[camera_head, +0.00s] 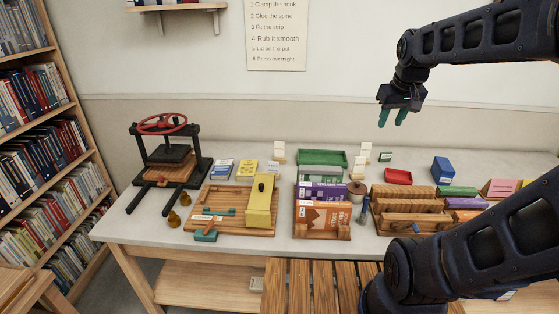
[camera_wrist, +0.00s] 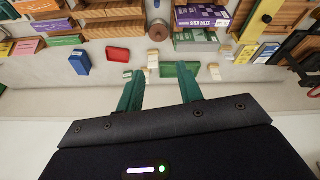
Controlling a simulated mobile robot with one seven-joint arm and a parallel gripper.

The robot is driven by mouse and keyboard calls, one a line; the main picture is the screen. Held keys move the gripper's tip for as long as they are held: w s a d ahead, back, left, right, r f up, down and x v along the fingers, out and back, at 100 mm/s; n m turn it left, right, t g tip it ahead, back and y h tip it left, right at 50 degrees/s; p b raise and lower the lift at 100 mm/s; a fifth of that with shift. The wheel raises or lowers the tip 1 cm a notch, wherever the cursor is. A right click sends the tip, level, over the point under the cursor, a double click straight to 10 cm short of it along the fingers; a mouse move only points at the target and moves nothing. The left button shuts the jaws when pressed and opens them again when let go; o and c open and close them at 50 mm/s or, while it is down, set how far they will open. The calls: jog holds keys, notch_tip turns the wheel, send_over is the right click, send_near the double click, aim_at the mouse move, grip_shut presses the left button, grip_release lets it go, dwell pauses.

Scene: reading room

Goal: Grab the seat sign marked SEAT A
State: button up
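Several small white cards in wooden holders stand toward the back of the table. One white card (camera_head: 279,149) is left of the green tray, with another lower card (camera_head: 273,166) in front. Two more, a taller card (camera_head: 366,149) and a lower card (camera_head: 359,163), stand right of the tray. Their lettering is too small to read, so I cannot tell which says SEAT A. My gripper (camera_head: 393,118) is open and empty, raised above the back right of the table. In the wrist view its green fingers (camera_wrist: 161,88) are spread, with small cards (camera_wrist: 153,58) beyond them.
A green tray (camera_head: 322,157) and red tray (camera_head: 398,177) stand near the cards. A blue box (camera_head: 442,170), wooden racks, a brown round pot (camera_head: 356,190) and a book press (camera_head: 170,154) also occupy the table. The wall is close behind.

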jog(key=w+a+r+n+g, duration=0.1)
jog(key=w+a+n, duration=0.15)
jog(key=w, duration=0.55)
jog(key=w+a+n, duration=0.2)
jog(key=w+a, duration=0.2)
jog(key=w, duration=0.5)
jog(key=n+g, duration=0.3)
jog(key=n, duration=0.7)
send_over(279, 157)
jog(key=f, duration=2.8)
jog(key=shift+w+f, duration=0.25)
jog(key=shift+w, duration=0.15)
jog(key=shift+w+a+f, duration=0.1)
jog(key=shift+a+f, duration=0.1)
jog(key=shift+f, duration=0.3)
notch_tip(279, 157, down, 5)
jog(key=shift+s+d+f, duration=0.1)
jog(key=shift+d+f, duration=0.1)
jog(key=shift+f, duration=1.15)
jog(key=shift+s+d+f, duration=0.1)
jog(key=shift+d+f, duration=0.05)
jog(key=shift+f, duration=1.2)
grip_shut()
